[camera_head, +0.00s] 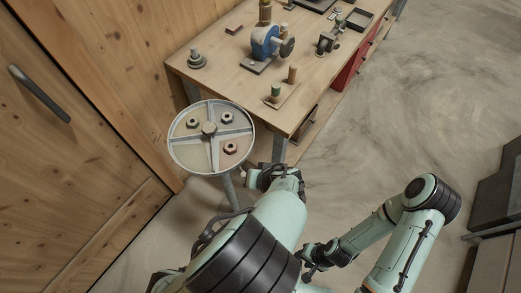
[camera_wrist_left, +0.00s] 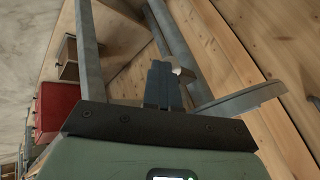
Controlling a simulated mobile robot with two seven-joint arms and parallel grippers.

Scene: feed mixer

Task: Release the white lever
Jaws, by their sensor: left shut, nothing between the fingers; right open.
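A small whitish piece, which looks like the white lever (camera_wrist_left: 184,74), shows in the left wrist view just right of my left gripper's fingertips. I cannot tell whether they touch. My left gripper (camera_wrist_left: 161,68) is shut and empty, beside and below the rim of the round feed mixer tray (camera_wrist_left: 240,100). In the head view the mixer tray (camera_head: 182,158) stands left of the table, divided by a cross, with three hex nuts in separate compartments. My right gripper (camera_head: 309,256) is open, low at the bottom centre, away from the mixer.
A wooden table (camera_head: 225,72) is close behind the mixer. It holds a blue machine (camera_head: 264,42), a board with two pegs (camera_head: 284,92) and other fixtures. A wooden wall with a handle (camera_head: 40,93) is close on the left. Bare floor (camera_head: 400,110) lies to the right.

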